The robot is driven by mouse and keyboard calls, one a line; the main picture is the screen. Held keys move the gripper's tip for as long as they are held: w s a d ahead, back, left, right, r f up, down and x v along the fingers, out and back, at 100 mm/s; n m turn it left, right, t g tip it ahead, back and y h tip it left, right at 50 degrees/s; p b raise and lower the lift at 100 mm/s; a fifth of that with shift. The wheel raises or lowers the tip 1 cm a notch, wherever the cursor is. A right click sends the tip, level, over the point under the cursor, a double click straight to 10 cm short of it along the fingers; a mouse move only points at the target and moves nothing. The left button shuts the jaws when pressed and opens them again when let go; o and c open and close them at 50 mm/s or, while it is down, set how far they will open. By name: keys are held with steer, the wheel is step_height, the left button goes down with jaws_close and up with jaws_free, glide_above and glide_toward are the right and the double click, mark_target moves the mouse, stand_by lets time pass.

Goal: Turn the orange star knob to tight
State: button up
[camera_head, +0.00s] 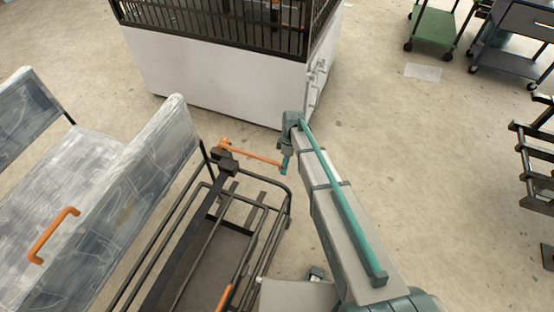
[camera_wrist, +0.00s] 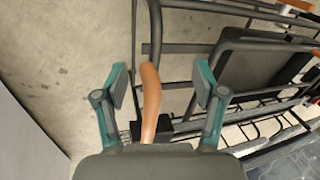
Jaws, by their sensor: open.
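No star-shaped knob can be made out clearly. An orange lever-like part (camera_head: 252,154) sticks out from a black bracket at the top end of a dark tubular frame. A small orange piece at its left end is too small to read. My gripper (camera_head: 285,163) is at the lever's right end in the head view. In the wrist view, my open gripper (camera_wrist: 160,86) has the orange part (camera_wrist: 151,100) between its two spread fingers, nearer the left finger, with gaps on both sides. The lower end of the orange part is hidden behind the gripper body.
The dark tubular frame (camera_head: 285,215) stands below and left of my gripper. A clear panelled seat-like unit (camera_head: 150,150) with an orange handle (camera_head: 52,236) is at left. A white-based cage (camera_head: 215,75) stands behind. Carts are at upper right; open floor lies right of my arm.

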mark_target(224, 140)
steer(key=shift+a+f, duration=0.1)
